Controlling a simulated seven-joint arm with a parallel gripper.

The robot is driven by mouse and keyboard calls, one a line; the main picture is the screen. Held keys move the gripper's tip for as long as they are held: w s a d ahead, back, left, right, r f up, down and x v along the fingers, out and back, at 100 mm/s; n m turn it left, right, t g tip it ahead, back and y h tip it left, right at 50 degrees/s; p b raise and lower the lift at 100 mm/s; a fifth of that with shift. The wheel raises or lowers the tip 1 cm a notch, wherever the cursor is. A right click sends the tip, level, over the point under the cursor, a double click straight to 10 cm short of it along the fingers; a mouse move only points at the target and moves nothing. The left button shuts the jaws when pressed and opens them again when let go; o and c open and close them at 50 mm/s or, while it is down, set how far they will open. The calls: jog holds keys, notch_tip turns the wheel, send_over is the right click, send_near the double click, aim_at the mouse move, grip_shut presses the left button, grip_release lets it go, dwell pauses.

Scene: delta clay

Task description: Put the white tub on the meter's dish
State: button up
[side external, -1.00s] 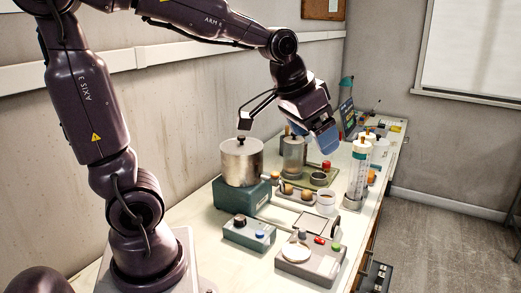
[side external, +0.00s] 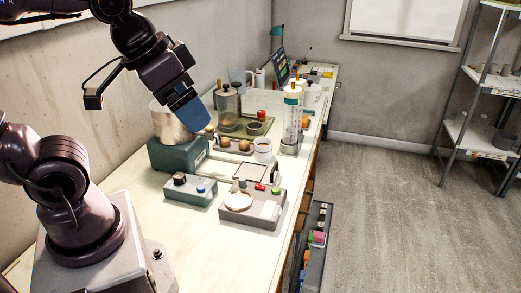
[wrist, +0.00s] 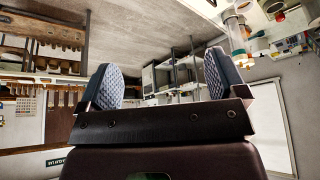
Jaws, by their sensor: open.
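The white tub (side external: 263,150), a small cup shape, stands upright on the bench beyond the meter. The meter (side external: 252,209) is a grey box with coloured buttons, and its pale round dish (side external: 238,201) sits on top at the left, with nothing seen on it. My gripper (side external: 190,113) is raised above the bench, in front of the metal pot in the picture, up and left of the tub. In the wrist view my gripper (wrist: 163,82) has its two padded fingers wide apart with nothing between them.
The metal pot (side external: 172,122) on a teal base stands left of the tub. A teal control box (side external: 190,190) is left of the meter. A tray of round brown items (side external: 232,146), a glass jar (side external: 228,103) and a tall clear cylinder (side external: 292,120) stand near the tub.

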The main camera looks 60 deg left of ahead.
jog(key=w+a+f+n+g, duration=0.3)
jog(key=w+a+f+n, duration=0.3)
jog(key=w+a, duration=0.25)
jog(key=n+t+h, duration=0.1)
jog(key=n+t, duration=0.1)
jog(key=n, duration=2.6)
send_near(263, 150)
notch_tip(263, 150, up, 2)
jog(key=a, duration=0.3)
jog(key=x, duration=1.2)
jog(key=shift+w+d+f, duration=0.2)
jog(key=shift+w+f, duration=0.05)
jog(key=shift+w, duration=0.2)
jog(key=shift+c, duration=0.4)
jog(key=c, duration=1.1)
